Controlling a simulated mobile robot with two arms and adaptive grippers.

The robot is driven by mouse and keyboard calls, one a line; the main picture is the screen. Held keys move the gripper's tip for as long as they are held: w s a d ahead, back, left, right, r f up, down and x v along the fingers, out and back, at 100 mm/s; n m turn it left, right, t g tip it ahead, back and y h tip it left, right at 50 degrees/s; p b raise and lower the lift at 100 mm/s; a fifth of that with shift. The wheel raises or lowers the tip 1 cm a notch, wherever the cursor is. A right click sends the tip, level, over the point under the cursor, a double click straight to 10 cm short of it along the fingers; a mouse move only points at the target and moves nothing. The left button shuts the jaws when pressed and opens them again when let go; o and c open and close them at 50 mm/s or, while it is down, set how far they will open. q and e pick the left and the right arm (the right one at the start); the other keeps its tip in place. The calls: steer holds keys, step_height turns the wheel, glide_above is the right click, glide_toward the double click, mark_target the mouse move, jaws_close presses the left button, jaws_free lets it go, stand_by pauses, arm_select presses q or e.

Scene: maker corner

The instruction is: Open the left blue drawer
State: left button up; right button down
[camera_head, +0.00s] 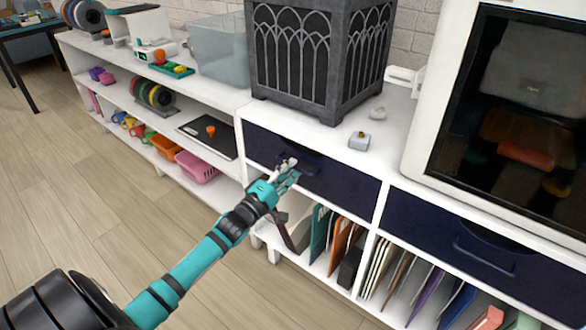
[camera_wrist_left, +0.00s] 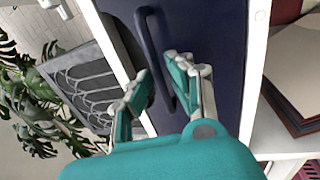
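The left blue drawer (camera_head: 343,188) is a dark navy front under the white counter, flush with the unit. Its bar handle is largely hidden behind my gripper in the head view; in the left wrist view the handle (camera_wrist_left: 149,38) shows as a dark bar. My left gripper (camera_head: 287,172) is at the handle. In the left wrist view its two fingers (camera_wrist_left: 160,85) are apart, one on each side of the handle. I cannot tell whether either finger touches it. My right gripper is out of view.
A second blue drawer (camera_head: 450,244) is to the right. Folders (camera_head: 335,240) stand in the compartment below. A dark lantern-like box (camera_head: 315,60) and a white-framed machine (camera_head: 500,110) stand on the counter. The wooden floor (camera_head: 90,190) in front is clear.

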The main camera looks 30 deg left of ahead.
arm_select(q)
steer(key=shift+x, duration=0.75)
jaws_close()
